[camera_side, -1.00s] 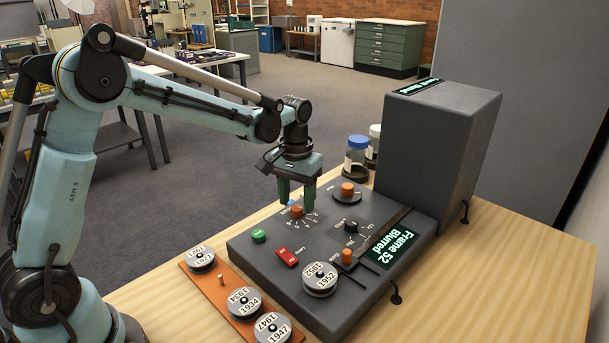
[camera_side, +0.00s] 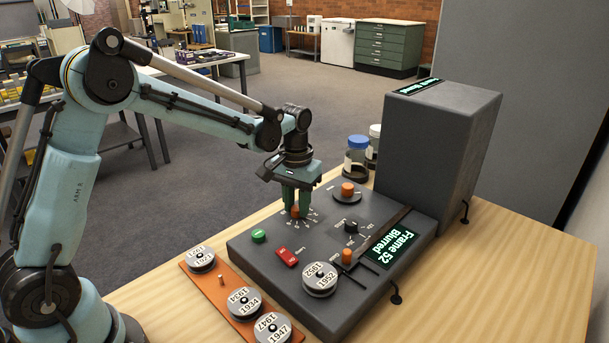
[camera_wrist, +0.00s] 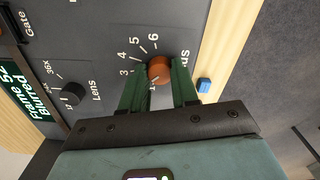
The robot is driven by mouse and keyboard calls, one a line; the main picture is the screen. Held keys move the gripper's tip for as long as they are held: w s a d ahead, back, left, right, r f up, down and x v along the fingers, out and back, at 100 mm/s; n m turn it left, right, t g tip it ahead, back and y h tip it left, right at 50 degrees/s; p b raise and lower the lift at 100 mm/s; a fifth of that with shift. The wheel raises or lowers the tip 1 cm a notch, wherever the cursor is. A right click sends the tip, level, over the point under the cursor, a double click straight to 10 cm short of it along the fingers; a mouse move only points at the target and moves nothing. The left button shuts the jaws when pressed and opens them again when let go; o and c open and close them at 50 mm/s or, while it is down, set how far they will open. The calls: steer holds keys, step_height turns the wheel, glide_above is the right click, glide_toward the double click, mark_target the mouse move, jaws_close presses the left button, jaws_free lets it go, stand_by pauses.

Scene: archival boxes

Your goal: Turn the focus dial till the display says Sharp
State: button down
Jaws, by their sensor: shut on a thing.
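The focus dial (camera_side: 295,211) is an orange knob on the grey sloping panel, with a numbered scale around it. In the wrist view the dial (camera_wrist: 160,69) sits between my fingers, its scale showing numbers up to 6 and a label ending in "us". My gripper (camera_side: 295,214) is lowered over the dial and shut on it, one green finger on each side; it also shows in the wrist view (camera_wrist: 158,76). The display (camera_side: 392,246) on the panel glows green and reads "Frame 52 Blurred"; it is partly cut off in the wrist view (camera_wrist: 14,95).
Other controls nearby are a second orange knob (camera_side: 347,189), a black lens knob (camera_side: 351,227), a green button (camera_side: 259,236) and a red switch (camera_side: 287,257). A tall grey box (camera_side: 435,150) stands behind the panel. Labelled reels (camera_side: 244,303) lie on an orange strip in front.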

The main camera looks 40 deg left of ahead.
mark_target(297, 207)
steer(key=shift+m, duration=2.9)
steer(key=c, duration=0.8)
jaws_free()
steer(key=shift+c, duration=0.2)
steer(key=shift+r, duration=0.1)
step_height(297, 207, up, 12)
